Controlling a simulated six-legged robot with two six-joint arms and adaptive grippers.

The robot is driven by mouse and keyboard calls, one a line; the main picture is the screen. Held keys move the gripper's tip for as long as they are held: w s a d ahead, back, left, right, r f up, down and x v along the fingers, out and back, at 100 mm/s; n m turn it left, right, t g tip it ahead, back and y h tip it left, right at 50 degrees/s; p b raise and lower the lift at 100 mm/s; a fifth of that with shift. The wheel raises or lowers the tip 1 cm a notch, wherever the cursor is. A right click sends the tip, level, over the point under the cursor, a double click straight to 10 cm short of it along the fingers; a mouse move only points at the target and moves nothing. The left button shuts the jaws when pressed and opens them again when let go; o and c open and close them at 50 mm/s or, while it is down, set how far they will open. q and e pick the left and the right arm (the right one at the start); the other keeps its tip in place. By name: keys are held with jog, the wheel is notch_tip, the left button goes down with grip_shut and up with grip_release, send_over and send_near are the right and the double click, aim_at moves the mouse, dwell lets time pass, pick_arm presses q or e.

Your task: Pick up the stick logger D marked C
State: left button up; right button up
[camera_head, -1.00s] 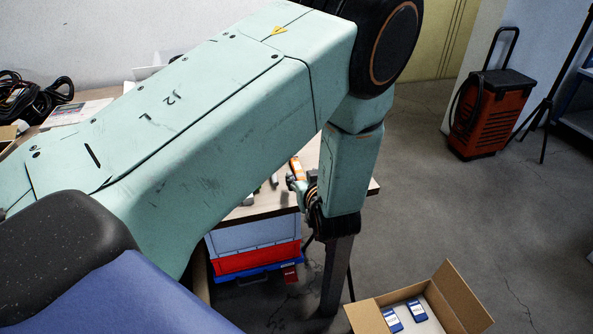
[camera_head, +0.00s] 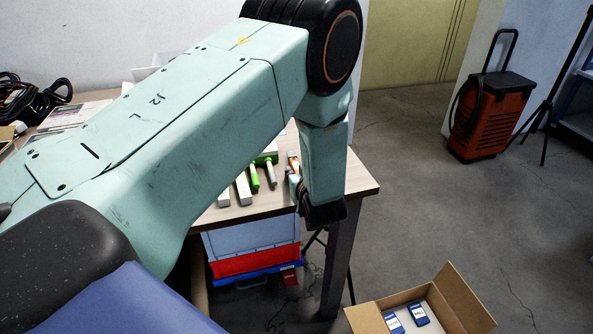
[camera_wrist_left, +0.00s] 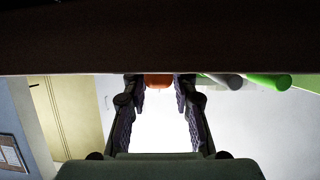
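Several stick-shaped loggers lie near the table's front edge in the head view: white ones (camera_head: 243,190), a green one (camera_head: 254,178), a grey one (camera_head: 270,173) and an orange one (camera_head: 293,161). No letter marks are readable, so I cannot tell which is stick logger D marked C. My left gripper (camera_head: 295,186) is at the table edge by the orange stick, partly hidden by my arm. In the left wrist view its two fingers (camera_wrist_left: 160,90) stand apart, with the orange stick's end (camera_wrist_left: 158,80) showing between and beyond the tips. Grey (camera_wrist_left: 225,80) and green (camera_wrist_left: 268,80) ends show to the right.
The wooden table (camera_head: 352,186) has stacked crates (camera_head: 255,256) beneath it. An open cardboard box (camera_head: 455,300) with blue packages stands on the floor at front right. A red wheeled unit (camera_head: 490,115) stands at the back right. Black cables (camera_head: 30,100) lie at left.

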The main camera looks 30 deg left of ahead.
pick_arm(q)
grip_shut()
